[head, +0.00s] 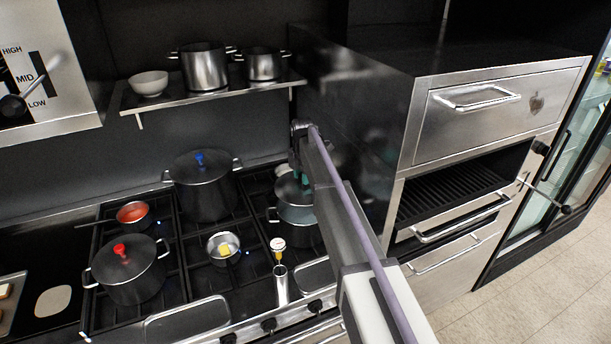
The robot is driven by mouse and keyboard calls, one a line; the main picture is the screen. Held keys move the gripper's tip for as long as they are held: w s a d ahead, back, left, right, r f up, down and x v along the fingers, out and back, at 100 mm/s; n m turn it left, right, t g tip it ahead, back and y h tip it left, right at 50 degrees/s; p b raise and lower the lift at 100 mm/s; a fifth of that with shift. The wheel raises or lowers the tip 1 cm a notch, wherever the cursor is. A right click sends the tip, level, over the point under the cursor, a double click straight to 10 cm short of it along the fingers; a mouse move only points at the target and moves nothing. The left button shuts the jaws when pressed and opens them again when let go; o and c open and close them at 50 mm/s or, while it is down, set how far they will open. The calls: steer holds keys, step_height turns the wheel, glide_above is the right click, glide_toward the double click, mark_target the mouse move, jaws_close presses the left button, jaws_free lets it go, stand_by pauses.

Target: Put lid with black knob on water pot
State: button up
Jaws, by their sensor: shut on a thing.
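The water pot (304,233) is a dark pot on the back right of the stove, with bluish water showing inside its rim. My gripper (301,178) is directly above it, pointing down and shut. A grey round lid (287,190) is under the fingers, over the pot's opening. The arm and fingers hide its knob and much of its right side. I cannot tell whether the lid touches the pot's rim.
A large pot with a blue knob (207,195) stands left of the water pot; a pot with a red knob (130,275) is at front left. Small pans (224,248) and a steel cylinder with a gauge (281,285) are near. A steel cabinet (490,110) rises at right.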

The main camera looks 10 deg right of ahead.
steer(key=shift+a+f+b, duration=0.2)
steer(key=shift+f+b, duration=0.3)
step_height(320, 180, down, 6)
steer(key=b, duration=0.6)
steer(key=shift+d+f, duration=0.1)
steer(key=shift+f, duration=0.1)
steer(key=shift+f+b, duration=0.65)
steer(key=shift+b, duration=0.2)
stand_by(0.9)
steer(key=o, duration=1.1)
steer(key=shift+o, duration=0.6)
steer(key=o, duration=0.4)
steer(key=shift+r, duration=0.15)
